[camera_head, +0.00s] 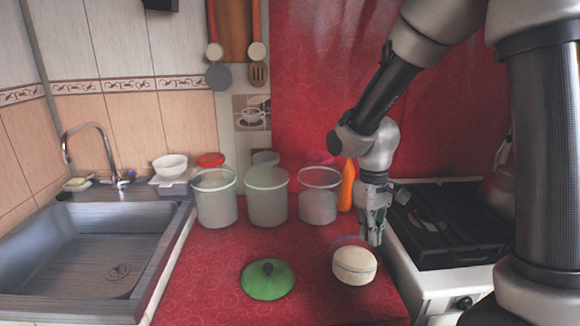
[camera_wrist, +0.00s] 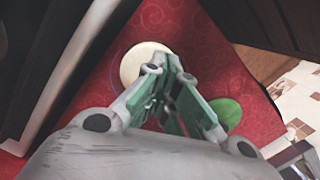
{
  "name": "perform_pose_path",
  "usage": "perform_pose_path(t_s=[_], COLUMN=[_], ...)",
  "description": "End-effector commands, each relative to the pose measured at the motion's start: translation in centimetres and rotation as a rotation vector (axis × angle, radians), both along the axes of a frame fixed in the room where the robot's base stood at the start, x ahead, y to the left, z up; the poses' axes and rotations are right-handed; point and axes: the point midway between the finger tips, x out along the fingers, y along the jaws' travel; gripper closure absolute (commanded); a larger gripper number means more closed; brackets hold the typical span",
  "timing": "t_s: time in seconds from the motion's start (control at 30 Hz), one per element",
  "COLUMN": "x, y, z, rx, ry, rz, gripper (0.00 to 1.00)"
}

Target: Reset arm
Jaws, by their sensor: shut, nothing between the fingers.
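My gripper (camera_head: 374,238) points down over the right side of the red counter, just behind and to the right of a round cream container (camera_head: 354,266). In the wrist view my gripper (camera_wrist: 168,62) has its fingers together with nothing between them. The cream container shows beyond the fingertips in the wrist view (camera_wrist: 136,62), and I cannot tell whether they touch it. My arm comes down from the upper right in the head view.
A green lid (camera_head: 268,286) lies left of the container. Several translucent tubs, one of them the middle tub (camera_head: 267,200), and an orange bottle (camera_head: 347,186) stand behind. The stove (camera_head: 440,225) is close on the right; the sink (camera_head: 85,250) is left.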

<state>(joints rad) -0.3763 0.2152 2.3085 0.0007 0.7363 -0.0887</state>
Motion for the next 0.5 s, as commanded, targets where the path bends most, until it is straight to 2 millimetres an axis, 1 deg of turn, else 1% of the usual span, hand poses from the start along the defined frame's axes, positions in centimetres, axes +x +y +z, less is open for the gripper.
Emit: perform_pose_path(t_s=[0.03, 0.27, 0.3, 0.37, 0.4, 0.5], x=[-1.1, -5.8, -6.8, -8.3, -9.4, -11.8], y=[-0.7, -5.1, -6.0, -7.3, -8.1, -10.0], z=[1.3, 7.5, 8.7, 10.4, 11.5, 13.7], rx=[-0.001, 0.016, 0.022, 0.034, 0.043, 0.064], ry=[-0.001, -0.061, -0.084, -0.123, -0.153, -0.239], rz=[-0.019, -0.152, -0.181, -0.224, -0.253, -0.321], gripper=[1.0, 1.0, 1.0, 1.0, 1.0, 1.0])
